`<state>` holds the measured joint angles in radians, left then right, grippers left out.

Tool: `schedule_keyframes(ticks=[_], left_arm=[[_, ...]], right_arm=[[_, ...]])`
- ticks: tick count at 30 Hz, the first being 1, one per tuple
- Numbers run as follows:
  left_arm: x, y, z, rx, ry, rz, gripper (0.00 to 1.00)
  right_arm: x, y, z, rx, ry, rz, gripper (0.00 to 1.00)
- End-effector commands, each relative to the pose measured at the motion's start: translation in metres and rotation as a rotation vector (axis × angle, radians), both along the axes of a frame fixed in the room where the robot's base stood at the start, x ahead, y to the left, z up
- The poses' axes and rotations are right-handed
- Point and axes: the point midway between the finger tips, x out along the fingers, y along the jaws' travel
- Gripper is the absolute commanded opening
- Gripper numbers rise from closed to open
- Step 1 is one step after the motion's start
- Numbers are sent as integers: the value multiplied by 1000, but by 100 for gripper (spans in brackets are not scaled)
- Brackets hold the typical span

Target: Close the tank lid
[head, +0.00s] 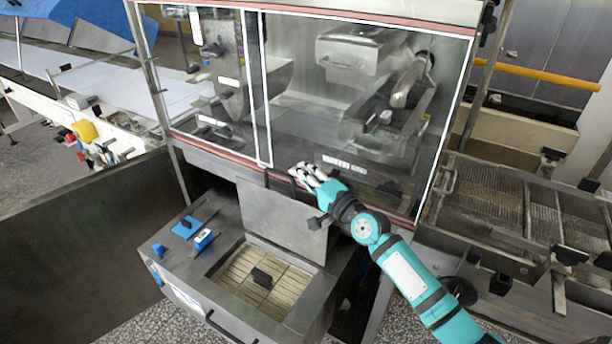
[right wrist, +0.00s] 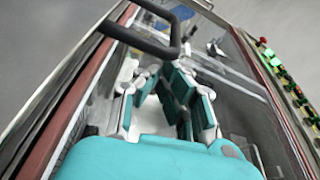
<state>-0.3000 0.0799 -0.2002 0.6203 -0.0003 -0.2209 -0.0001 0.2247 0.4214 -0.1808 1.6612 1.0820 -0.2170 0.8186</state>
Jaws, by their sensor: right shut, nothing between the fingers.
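The tank lid (head: 280,222) is a flat grey metal panel. It stands upright and open at the back of the tank (head: 215,270), whose rectangular opening shows a mesh inside. A dark loop handle (head: 279,179) shows at the lid's upper edge. A dark loop handle (right wrist: 140,40) also crosses the upper left of the right wrist view. My right gripper (head: 302,171) is shut and empty, just above and behind the lid's top edge, close to the handle. My left gripper is not in view.
A glazed machine cabinet (head: 335,120) with white-edged doors rises directly behind the lid. Blue controls (head: 203,239) sit on the tank's top left. A mesh conveyor (head: 485,200) stands on the right. A large dark panel (head: 80,240) fills the left.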

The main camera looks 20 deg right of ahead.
Motion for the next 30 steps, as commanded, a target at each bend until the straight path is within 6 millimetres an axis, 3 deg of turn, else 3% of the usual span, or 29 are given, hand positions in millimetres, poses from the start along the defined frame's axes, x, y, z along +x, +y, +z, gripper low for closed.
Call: schedule_keyframes(ticks=[8, 14, 23, 30], left_arm=[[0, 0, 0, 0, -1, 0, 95], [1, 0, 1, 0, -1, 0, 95], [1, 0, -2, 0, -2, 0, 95], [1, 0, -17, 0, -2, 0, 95]], right_arm=[[-2, 2, 0, -7, -4, 0, 0], [-12, 15, 1, -53, -40, 2, 0], [-50, 63, -3, -226, -175, 4, 0], [-86, 109, -22, -406, -316, 3, 0]])
